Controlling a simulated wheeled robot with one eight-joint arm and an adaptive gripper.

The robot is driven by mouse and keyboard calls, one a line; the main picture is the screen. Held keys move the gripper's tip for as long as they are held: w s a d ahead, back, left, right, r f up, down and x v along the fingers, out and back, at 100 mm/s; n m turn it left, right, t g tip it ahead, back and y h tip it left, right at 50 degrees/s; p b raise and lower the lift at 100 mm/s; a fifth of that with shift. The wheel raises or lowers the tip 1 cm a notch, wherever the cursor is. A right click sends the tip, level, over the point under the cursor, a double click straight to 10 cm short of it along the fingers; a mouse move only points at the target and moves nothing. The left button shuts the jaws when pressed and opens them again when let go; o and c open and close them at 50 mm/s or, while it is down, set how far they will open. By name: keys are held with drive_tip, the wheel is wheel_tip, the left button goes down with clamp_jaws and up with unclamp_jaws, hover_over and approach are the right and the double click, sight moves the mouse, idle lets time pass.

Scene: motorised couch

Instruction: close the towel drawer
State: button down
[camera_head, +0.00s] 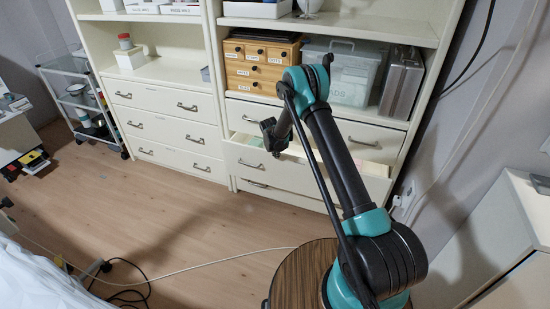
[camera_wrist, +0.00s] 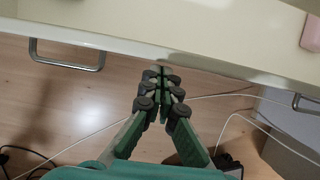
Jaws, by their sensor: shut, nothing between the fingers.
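The towel drawer (camera_head: 300,178), with a cream front, stands open in the right cabinet, second row down. A green item (camera_head: 256,142) shows inside it, and in the wrist view a pink item (camera_wrist: 312,34) shows at the top right. My gripper (camera_head: 270,137) is at the left half of this drawer in the head view. In the wrist view my gripper (camera_wrist: 158,76) is shut and empty, its fingertips at the cream drawer front (camera_wrist: 120,46). I cannot tell whether they touch it. A metal handle (camera_wrist: 67,55) sits left of the fingers.
The drawer above (camera_head: 350,140) and the left cabinet's drawers (camera_head: 165,122) look shut. A wooden drawer box (camera_head: 262,65), a clear lidded bin (camera_head: 350,72) and a metal case (camera_head: 400,85) stand on the shelf above. Cables (camera_head: 130,275) lie on the otherwise clear floor.

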drive_tip(key=w+d, duration=0.2)
drive_tip(key=w, duration=0.4)
drive_tip(key=shift+w, duration=0.3)
drive_tip(key=shift+s, duration=0.1)
